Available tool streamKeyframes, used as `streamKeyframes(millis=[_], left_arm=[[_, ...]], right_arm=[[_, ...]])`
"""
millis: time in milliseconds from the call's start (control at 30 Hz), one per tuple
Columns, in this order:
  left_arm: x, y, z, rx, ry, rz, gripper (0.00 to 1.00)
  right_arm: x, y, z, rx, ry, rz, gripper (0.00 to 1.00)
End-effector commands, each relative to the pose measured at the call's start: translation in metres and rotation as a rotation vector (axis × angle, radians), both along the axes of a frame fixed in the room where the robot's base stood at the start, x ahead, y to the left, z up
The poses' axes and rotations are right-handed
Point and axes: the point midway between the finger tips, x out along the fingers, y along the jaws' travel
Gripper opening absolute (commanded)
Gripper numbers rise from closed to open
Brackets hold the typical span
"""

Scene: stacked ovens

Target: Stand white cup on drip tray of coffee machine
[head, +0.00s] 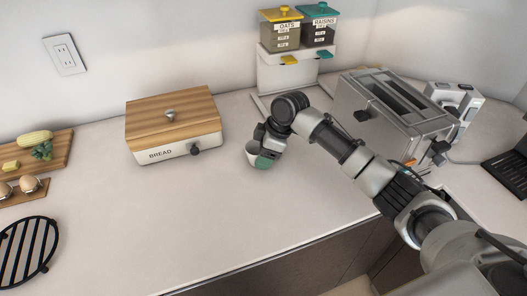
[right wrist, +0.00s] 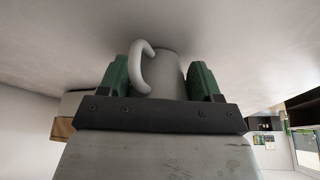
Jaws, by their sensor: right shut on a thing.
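The white cup (head: 252,150) is at my right gripper (head: 264,159), over the middle of the counter and right of the bread box. In the right wrist view the cup (right wrist: 168,72) sits between the two green fingers of the right gripper (right wrist: 160,80), which is shut on it. Its curved handle shows near the left finger. I cannot tell whether the cup touches the counter. A white appliance (head: 455,97) behind the toaster may be the coffee machine; its drip tray is not clearly visible. My left gripper is not in view.
A bread box (head: 173,149) stands left of the cup. A large toaster (head: 385,107) stands to the right, beyond my right arm. Oats and raisins canisters (head: 280,33) sit on a white stand at the back. A black rack (head: 28,253) lies at left.

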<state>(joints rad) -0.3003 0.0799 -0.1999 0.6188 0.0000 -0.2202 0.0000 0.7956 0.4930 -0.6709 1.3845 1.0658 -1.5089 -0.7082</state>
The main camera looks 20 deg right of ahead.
Motion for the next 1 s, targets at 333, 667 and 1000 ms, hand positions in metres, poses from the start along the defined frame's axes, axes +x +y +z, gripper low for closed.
streamKeyframes(millis=[333, 667, 1000], left_arm=[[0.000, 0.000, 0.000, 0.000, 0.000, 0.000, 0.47], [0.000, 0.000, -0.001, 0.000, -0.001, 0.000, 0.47], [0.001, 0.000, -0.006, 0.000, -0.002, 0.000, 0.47]], right_arm=[[0.000, 0.000, -0.002, 0.000, 0.000, 0.000, 0.89], [0.000, -0.003, 0.006, 0.000, -0.002, -0.001, 0.89], [-0.009, -0.027, 0.068, 0.001, -0.004, -0.002, 0.89]])
